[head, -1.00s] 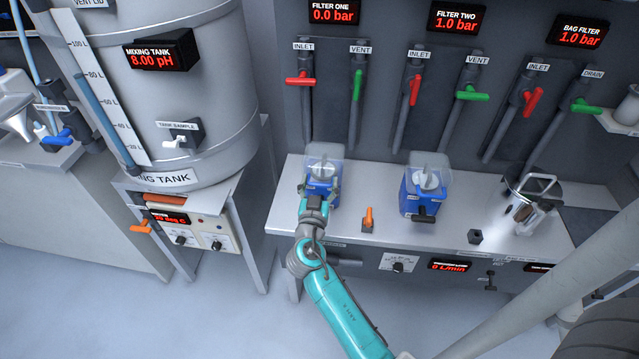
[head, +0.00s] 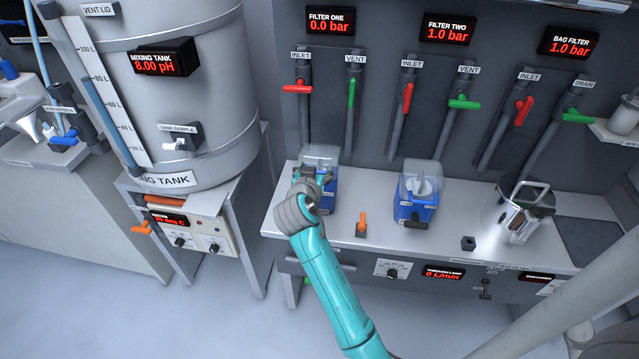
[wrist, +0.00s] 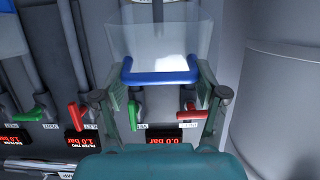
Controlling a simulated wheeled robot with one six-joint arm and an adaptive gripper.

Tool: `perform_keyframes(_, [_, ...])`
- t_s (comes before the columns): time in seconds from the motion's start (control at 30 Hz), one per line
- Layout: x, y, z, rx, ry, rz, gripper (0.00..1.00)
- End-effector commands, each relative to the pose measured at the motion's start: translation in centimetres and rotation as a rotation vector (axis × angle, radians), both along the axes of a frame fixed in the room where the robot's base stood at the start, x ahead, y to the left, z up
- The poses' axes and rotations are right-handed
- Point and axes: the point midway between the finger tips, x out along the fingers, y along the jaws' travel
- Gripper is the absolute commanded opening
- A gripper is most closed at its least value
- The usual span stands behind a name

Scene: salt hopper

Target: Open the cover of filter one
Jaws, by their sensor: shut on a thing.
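Filter one (head: 328,196) is a blue box on the bench below the 0.0 bar display, partly hidden by my arm. Its clear cover (head: 321,153) shows at the top of the box. My gripper (head: 313,176) is at the front of the cover. In the wrist view, the clear cover (wrist: 160,38) has a blue bar (wrist: 160,77) along its edge. The fingers of my gripper (wrist: 160,72) stand on either side of the bar and are shut on the cover there. I cannot tell how far the cover is tilted.
Filter two (head: 417,195) stands to the right with its clear cover on. An orange switch (head: 362,222) sits between them. Inlet and vent pipes with a red handle (head: 297,89) and a green handle (head: 351,94) rise behind. The mixing tank (head: 165,90) is on the left.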

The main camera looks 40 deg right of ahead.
Motion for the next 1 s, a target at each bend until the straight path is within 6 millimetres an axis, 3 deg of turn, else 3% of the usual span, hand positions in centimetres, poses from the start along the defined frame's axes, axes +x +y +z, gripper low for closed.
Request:
perform_keyframes(0.03, [0.6,-0.4,1.0,0.027,0.014,-0.001,0.09])
perform_keyframes(0.33, [2.5,-2.8,4.1,0.233,0.176,-0.001,0.09])
perform_keyframes(0.83, [6.3,-7.7,6.8,0.268,0.208,-0.002,0.09])
perform_keyframes(1.0, [7.7,-9.5,7.4,0.374,0.288,-0.002,0.09])
